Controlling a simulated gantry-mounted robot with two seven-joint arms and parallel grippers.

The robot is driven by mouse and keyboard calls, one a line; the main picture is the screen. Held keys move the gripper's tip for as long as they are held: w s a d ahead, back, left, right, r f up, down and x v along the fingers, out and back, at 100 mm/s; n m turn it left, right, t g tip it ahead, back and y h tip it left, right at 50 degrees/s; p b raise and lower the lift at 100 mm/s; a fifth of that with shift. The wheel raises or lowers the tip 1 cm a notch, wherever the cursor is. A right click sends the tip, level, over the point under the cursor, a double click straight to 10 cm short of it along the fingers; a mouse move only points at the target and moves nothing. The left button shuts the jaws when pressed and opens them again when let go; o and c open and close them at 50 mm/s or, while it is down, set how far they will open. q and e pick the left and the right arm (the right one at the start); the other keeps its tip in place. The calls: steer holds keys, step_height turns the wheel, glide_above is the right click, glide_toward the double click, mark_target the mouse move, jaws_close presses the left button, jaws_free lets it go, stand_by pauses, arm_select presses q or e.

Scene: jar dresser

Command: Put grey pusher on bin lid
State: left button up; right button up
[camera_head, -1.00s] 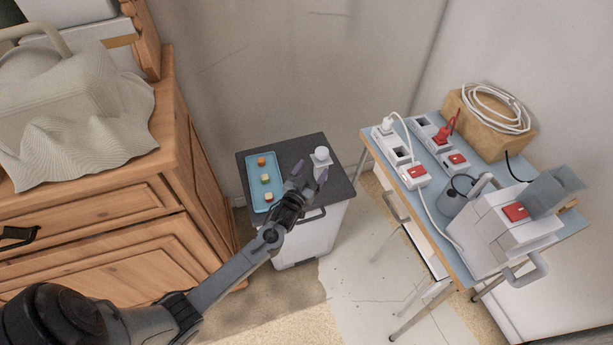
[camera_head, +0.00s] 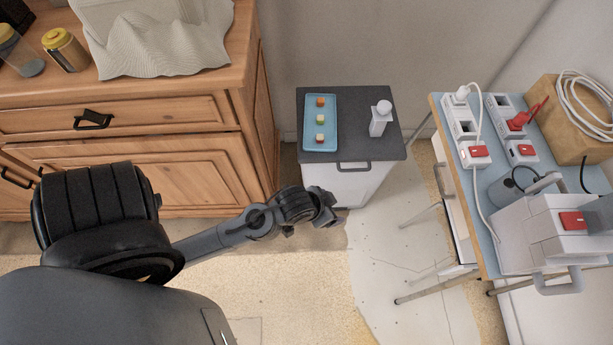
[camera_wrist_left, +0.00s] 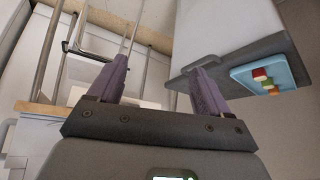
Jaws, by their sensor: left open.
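The grey pusher (camera_head: 379,121), a pale block with a round knob on top, stands upright on the right part of the dark bin lid (camera_head: 355,135). The lid tops a white bin (camera_head: 345,180) with a handle on its front. My left gripper (camera_head: 338,215) is low in front of the bin, apart from the pusher and below lid height in the picture. In the left wrist view its two fingers (camera_wrist_left: 154,75) are spread with nothing between them. The lid's edge shows in that view too. My right gripper is in neither view.
A blue tray (camera_head: 312,137) with several small cubes lies on the lid's left part. At right a blue-topped table (camera_head: 477,215) holds power strips, a grey-white appliance (camera_head: 545,230) and a cable coil. A wooden dresser (camera_head: 135,160) stands left.

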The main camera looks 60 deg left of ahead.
arm_select(q)
steer(key=s+d+r+m+g, duration=0.1)
steer(key=s+d+r+g, duration=0.1)
steer(key=s, duration=0.6)
steer(key=shift+s+r+g, duration=0.25)
steer(key=shift+r+g, duration=0.15)
steer(key=shift+r, duration=0.15)
step_height(320, 180, up, 42)
steer(key=p, duration=4.1)
steer(key=shift+f+p, duration=0.15)
steer(key=shift+p, duration=0.2)
